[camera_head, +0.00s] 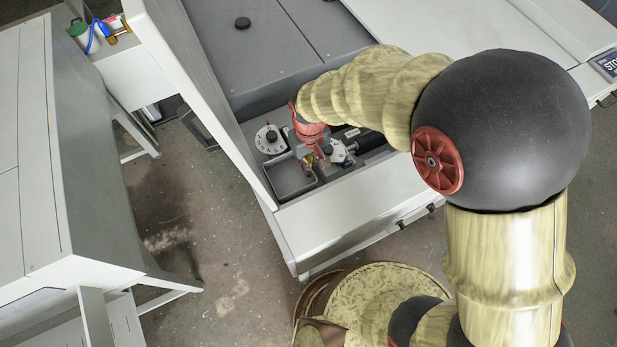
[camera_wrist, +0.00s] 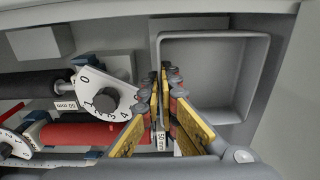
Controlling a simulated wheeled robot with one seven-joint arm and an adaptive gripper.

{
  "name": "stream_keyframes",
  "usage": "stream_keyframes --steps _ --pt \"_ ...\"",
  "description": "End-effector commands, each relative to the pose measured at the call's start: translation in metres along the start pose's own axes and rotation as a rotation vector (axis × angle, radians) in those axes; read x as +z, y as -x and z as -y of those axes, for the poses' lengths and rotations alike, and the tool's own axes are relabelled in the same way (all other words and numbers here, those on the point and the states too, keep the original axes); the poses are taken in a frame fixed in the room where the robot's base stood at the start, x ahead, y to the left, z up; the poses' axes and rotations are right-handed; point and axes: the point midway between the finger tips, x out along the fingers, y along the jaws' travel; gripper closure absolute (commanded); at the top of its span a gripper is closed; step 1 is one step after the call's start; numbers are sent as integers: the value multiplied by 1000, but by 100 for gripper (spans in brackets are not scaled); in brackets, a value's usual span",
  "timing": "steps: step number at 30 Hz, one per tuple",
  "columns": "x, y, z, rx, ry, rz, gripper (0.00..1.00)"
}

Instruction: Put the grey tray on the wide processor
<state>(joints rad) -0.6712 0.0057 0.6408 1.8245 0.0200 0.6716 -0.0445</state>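The grey tray (camera_head: 287,180) is a small, empty rectangular tray in the open front compartment of the machine. In the wrist view the tray (camera_wrist: 205,75) is at the upper right, with its inside facing the camera. My gripper (camera_head: 308,160) points down at the tray's right edge in the head view. In the wrist view the two fingertips of my gripper (camera_wrist: 165,75) are close together at the tray's left wall. The fingers hide part of that wall. I cannot tell whether they are clamped on it. I cannot tell which surface is the wide processor.
Numbered dials (camera_wrist: 103,100) sit beside the tray, with a red cylinder (camera_wrist: 85,133) and a dark cylinder (camera_wrist: 35,88) near them. The compartment's front wall (camera_head: 345,215) is close by. A white machine (camera_head: 35,150) stands left across a floor gap. A green container (camera_head: 80,32) is at upper left.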

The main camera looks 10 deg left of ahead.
Motion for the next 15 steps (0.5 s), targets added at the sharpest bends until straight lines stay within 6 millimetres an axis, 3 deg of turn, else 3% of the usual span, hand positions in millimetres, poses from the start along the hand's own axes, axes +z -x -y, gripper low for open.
stream_keyframes --steps 4,15 --pt "0 -30 0 0 0 2 100" --pt "0 -61 -1 0 0 2 100"
